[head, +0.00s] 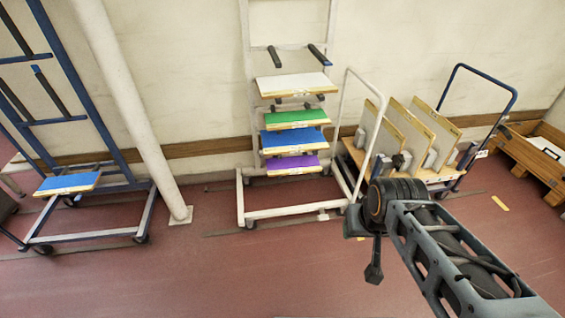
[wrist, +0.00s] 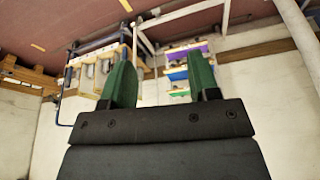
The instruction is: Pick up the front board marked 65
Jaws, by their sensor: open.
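No number 65 is readable on any board, so I cannot tell which one bears it. In the head view the white rack holds a white board (head: 295,84), a green board (head: 296,119), a blue board (head: 293,140) and a purple board (head: 293,165), lying flat one above another. Several boards (head: 411,129) stand on edge on a cart to the right. My gripper is open and empty in the wrist view (wrist: 162,78), its green fingers apart. The rack and cart appear upside down beyond it, with no board between the fingers.
The white rack (head: 290,212) stands near the wall. The blue-railed cart (head: 480,120) is to its right, beside a wooden crate (head: 532,158). A blue rack (head: 85,105) with another blue board (head: 68,184) stands left, past a slanting white post (head: 128,105). The red floor in front is clear.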

